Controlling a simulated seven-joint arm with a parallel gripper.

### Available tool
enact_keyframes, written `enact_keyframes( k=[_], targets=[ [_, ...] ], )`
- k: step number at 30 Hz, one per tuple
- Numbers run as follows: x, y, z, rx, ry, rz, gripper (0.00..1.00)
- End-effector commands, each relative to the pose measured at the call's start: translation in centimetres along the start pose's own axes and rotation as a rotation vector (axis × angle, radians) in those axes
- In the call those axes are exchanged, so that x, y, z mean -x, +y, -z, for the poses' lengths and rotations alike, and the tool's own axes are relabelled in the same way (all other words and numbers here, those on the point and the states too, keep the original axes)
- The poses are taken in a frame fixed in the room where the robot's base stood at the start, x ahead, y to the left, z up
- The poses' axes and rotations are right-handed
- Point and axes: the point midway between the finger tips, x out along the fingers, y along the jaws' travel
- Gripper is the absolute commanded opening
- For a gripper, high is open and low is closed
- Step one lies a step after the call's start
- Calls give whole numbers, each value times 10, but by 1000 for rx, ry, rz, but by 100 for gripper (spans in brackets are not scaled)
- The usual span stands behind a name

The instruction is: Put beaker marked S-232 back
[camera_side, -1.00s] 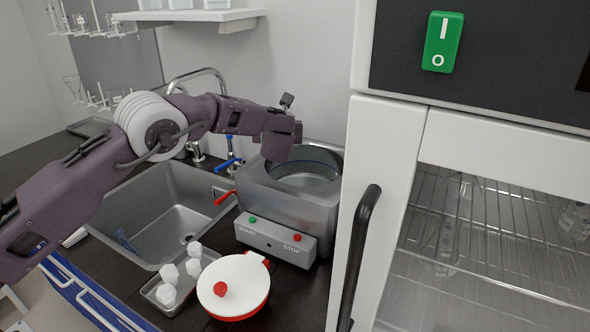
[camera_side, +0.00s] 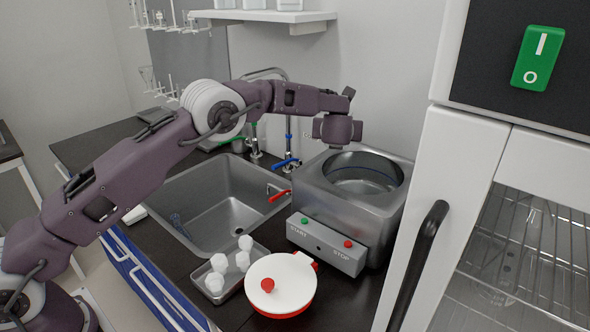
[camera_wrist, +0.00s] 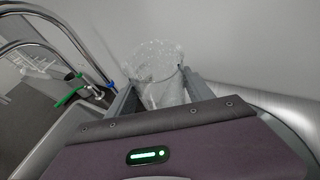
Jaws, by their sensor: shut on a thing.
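My gripper (camera_wrist: 160,88) is shut on a clear glass beaker (camera_wrist: 160,72) in the wrist view, with one finger on each side of it. No marking on the beaker is readable. In the side view, my gripper (camera_side: 337,130) is above the back left of the steel bath (camera_side: 318,195), which has a round opening. The held beaker cannot be made out there.
A steel sink (camera_side: 235,215) with a tap (camera_side: 288,145) lies left of the bath. A small tray (camera_side: 215,296) of white stoppers and a white-lidded pot (camera_side: 290,280) stand in front. A white cabinet (camera_side: 455,185) with wire shelves is at right.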

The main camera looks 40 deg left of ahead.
Motion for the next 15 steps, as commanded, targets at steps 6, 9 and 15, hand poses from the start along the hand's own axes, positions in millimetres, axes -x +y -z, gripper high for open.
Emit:
enact_keyframes(
  k=[6, 9, 15],
  targets=[
    [2, 0, -5, 2, -2, 0, 5],
    [8, 0, -22, 5, -4, 0, 5],
    [25, 5, -42, 4, 1, -17, 5]
  ],
)
